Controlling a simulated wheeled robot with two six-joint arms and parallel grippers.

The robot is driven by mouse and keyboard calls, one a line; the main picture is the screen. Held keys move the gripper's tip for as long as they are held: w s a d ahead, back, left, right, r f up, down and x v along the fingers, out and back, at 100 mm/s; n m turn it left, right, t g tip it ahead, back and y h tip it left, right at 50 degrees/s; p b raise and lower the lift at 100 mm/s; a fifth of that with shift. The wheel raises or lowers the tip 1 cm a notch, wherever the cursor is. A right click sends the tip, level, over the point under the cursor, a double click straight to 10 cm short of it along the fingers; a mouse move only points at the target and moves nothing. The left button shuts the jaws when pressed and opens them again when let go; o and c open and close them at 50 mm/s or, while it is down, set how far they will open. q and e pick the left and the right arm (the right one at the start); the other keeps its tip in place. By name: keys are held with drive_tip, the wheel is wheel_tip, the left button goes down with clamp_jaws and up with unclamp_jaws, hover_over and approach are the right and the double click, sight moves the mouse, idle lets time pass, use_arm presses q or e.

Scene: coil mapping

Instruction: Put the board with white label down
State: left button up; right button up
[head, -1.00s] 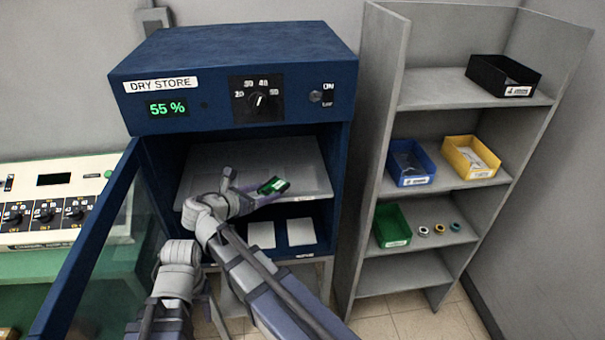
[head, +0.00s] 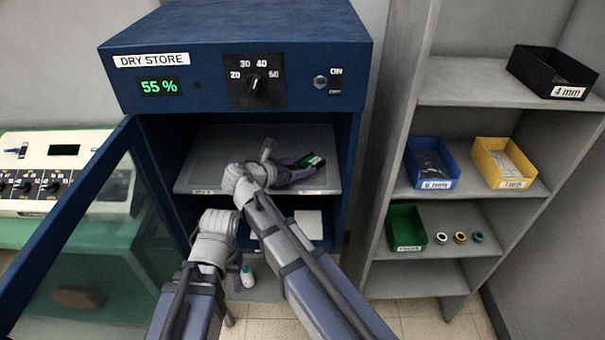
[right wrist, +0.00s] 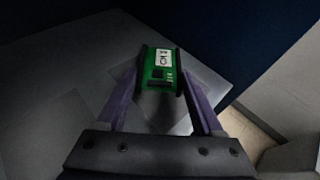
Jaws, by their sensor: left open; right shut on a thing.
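The green board with a white label (right wrist: 161,65) is held between the purple fingers of my right gripper (right wrist: 158,80). In the head view the board (head: 313,160) is at the right part of the upper grey shelf (head: 215,160), inside the blue dry store. The right gripper (head: 300,168) is shut on it. The wrist view shows the shelf beneath; I cannot tell whether the board touches it. My left gripper (head: 213,238) is lower, in front of the cabinet, and open; its fingers are mostly hidden.
The dry store (head: 200,60) has its glass door (head: 90,220) swung open to the left. A lower shelf holds white plates (head: 308,223). At the right a grey rack (head: 460,95) carries black, blue, yellow and green bins and small rings.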

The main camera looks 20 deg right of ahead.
use_arm(q)
drive_tip(key=shift+f, duration=0.6)
use_arm(e)
drive_tip(key=shift+a+f, duration=0.1)
drive_tip(key=shift+f, duration=0.5)
use_arm(q)
drive_tip(key=shift+f, duration=0.1)
use_arm(e)
drive_tip(key=shift+f+b, duration=0.25)
drive_tip(key=shift+b, duration=0.15)
drive_tip(key=o, duration=1.3)
use_arm(q)
drive_tip(key=shift+f, duration=0.1)
use_arm(e)
drive_tip(key=shift+o, duration=0.2)
drive_tip(key=shift+r, duration=0.2)
